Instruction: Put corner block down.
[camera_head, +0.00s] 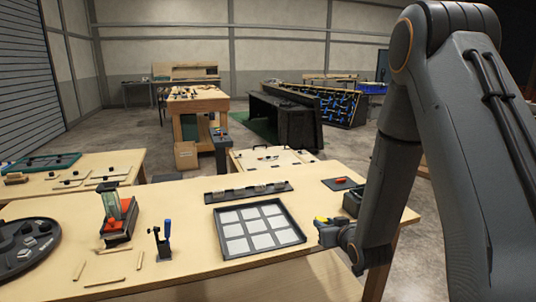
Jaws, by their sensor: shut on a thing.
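My gripper (328,233) is at the right of the wooden table, just beside the right edge of a black-framed tray (303,236) with white square tiles. It points left and is shut on a small piece, taken to be the corner block. A bit of yellow (321,219) shows at the jaws; I cannot tell whether it is the block or part of the gripper. The held piece is mostly hidden and too small to make out. I cannot tell whether it touches the table.
A dark rack (248,192) of grey pieces lies behind the tray. A dark mat (343,184) with a red piece and a dark bin (352,204) are at right. A red-and-black device (118,222), blue-handled tool (163,246), round console (25,245) and wooden sticks occupy the left.

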